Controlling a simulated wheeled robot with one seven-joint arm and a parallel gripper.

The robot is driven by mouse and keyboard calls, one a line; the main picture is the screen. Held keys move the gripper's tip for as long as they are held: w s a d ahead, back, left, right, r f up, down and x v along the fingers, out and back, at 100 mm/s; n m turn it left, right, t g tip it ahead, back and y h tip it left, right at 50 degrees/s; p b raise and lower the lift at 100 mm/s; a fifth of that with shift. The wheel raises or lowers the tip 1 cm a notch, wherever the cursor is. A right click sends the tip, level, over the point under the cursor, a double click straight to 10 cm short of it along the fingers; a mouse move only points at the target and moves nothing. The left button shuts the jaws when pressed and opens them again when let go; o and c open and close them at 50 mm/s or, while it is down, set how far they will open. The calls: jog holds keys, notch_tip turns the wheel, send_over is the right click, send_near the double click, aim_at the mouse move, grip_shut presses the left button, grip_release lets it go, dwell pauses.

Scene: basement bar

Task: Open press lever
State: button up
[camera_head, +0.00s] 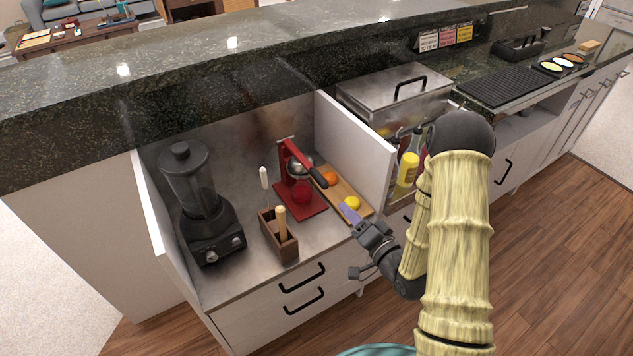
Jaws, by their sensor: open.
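A red citrus press (288,160) stands upright on a red base (303,199) on the counter, in the middle of the camera_head view. Its lever has a black handle (319,177) that slants down to the right, and a metal cup (300,168) sits under the top. A red round thing (302,191) is on the base below. My gripper (355,243) is open and empty at the counter's front edge, in front and to the right of the press, apart from the lever. Its fingers show only small and partly.
A wooden board (342,190) with an orange (330,179) and a lemon (351,203) lies right of the press. A wooden holder (279,240) with sticks and a black blender (202,205) stand left. White side panels (352,150) wall the bay.

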aim_at(312, 170)
jog(key=shift+w+a+f+b, duration=0.2)
jog(key=shift+w+a+b, duration=0.25)
jog(key=shift+b, duration=1.55)
jog(key=shift+w+a+b, duration=0.1)
jog(key=shift+w+b, duration=0.05)
jog(key=shift+b, duration=0.65)
jog(key=b+x, duration=0.2)
jog(key=x, duration=1.2)
jog(key=shift+w+a+r, duration=0.15)
jog(key=shift+w+r, duration=0.05)
jog(key=shift+c, duration=0.2)
grip_shut()
